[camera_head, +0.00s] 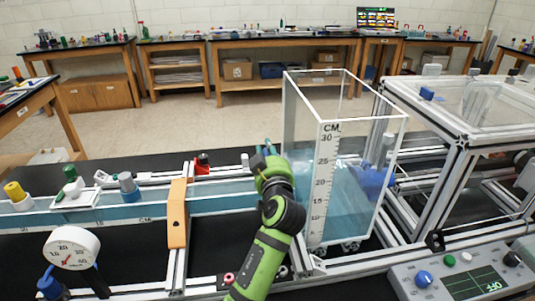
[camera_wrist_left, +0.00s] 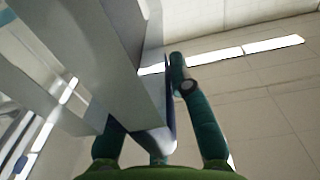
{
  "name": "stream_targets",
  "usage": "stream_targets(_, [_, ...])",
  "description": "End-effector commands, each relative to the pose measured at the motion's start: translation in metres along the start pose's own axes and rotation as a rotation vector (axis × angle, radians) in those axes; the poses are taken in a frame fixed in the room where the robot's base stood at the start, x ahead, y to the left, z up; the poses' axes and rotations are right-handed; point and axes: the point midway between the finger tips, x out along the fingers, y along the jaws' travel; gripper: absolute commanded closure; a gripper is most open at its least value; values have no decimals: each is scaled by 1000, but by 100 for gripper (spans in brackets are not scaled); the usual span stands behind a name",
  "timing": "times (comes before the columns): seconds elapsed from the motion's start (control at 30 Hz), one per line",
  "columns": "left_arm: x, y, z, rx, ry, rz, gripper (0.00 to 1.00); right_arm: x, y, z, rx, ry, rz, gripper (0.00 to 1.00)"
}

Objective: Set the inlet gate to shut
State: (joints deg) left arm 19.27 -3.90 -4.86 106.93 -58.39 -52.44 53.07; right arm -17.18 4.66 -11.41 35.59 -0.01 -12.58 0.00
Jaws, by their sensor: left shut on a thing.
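My left gripper (camera_head: 267,153) is at the left side of the clear water tank (camera_head: 318,165), where the long water channel (camera_head: 222,197) meets it. In the left wrist view my left gripper (camera_wrist_left: 148,110) has its two green fingers on either side of a grey plate (camera_wrist_left: 140,90) with a dark edge, and it is shut on it. This plate appears to be the inlet gate. In the head view my gripper and arm hide it, so its height and setting cannot be told. My right gripper is not in view.
An orange bracket (camera_head: 178,215) spans the channel left of my arm. A dial gauge (camera_head: 71,248) stands at the front left. A control box (camera_head: 455,275) with a blue knob is at the front right. A metal frame (camera_head: 440,190) stands right of the tank.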

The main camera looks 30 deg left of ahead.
Motion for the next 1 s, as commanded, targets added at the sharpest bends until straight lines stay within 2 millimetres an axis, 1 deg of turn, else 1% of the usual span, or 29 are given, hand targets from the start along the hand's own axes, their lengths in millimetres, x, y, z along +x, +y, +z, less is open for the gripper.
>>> stream_targets(0.03, [1,-4,4,7,-7,-12,100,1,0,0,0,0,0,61])
stream_targets(0.27, [1,-5,4,9,-9,-13,100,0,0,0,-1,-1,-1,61])
stream_targets(0.3, [1,-5,4,9,-10,-14,72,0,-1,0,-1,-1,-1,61])
stream_targets(0.33, [1,-5,4,9,-10,-14,61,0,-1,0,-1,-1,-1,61])
stream_targets(0.67, [1,-2,2,4,-5,-7,61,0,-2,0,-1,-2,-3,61])
stream_targets(0.73, [1,-1,-2,2,-4,-6,61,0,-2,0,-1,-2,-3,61])
stream_targets(0.87, [1,2,-19,-2,-1,-6,61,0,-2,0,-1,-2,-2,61])
stream_targets(1.0, [1,7,-46,-4,-2,-7,61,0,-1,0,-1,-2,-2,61])
